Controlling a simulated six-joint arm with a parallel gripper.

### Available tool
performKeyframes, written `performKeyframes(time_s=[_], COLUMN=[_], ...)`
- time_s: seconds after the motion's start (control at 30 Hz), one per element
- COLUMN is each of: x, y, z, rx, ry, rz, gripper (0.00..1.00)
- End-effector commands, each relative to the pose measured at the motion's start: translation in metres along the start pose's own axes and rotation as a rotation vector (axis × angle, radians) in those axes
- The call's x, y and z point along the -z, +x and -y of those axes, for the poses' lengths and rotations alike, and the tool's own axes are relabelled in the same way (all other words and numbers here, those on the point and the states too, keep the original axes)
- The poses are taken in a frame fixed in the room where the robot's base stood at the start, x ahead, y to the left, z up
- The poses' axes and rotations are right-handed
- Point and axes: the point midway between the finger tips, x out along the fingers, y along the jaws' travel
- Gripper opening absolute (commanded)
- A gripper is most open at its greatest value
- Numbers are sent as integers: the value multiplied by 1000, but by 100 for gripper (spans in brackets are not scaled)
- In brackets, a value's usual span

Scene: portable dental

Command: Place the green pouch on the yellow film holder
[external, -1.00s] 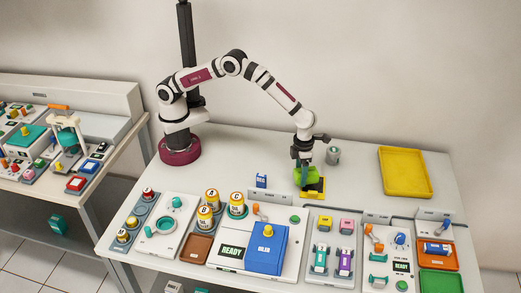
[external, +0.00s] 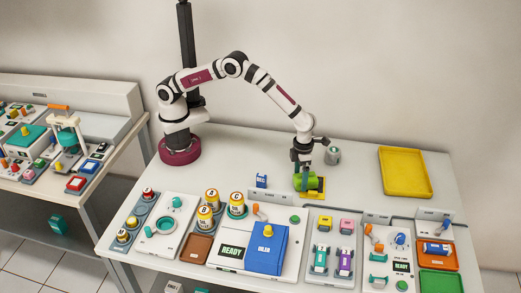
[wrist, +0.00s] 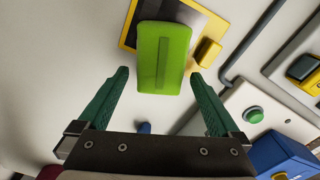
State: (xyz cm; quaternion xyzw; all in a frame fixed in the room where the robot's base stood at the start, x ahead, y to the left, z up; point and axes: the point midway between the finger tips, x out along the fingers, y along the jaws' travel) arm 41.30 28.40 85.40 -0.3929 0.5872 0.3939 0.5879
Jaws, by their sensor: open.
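The green pouch (external: 306,184) lies over part of the yellow film holder (external: 322,186), with the holder showing to its right in the external view. In the wrist view the pouch (wrist: 163,57) overlaps the lower edge of the holder's dark plate and yellow frame (wrist: 208,52), and part of it extends past that edge. Whether it rests flat is unclear. My gripper (external: 301,166) is above the pouch. In the wrist view my gripper (wrist: 160,73) has its green fingers spread, with visible gaps either side of the pouch. The fingers partly hide the pouch in the external view.
A grey cylinder (external: 333,155) stands just behind the holder.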

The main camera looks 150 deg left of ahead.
Motion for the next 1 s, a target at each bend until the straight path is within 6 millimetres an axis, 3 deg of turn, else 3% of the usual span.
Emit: performKeyframes(time_s=[0.3,0.4,0.57,0.67,0.77,0.83,0.9,1.0], x=[-1,0,0,11,63,123,188,264], y=[-86,-101,-108,-119,-158,-192,-216,-226], z=[1,0,0,3,8,0,-24,-75], rx=[3,2,1,-2,-14,-26,-31,-18], ry=[1,2,1,-34,-211,-416,-649,-975], rz=[2,0,-2,2,17,38,65,110], gripper=[99,99,99,99,99,99,99,99])
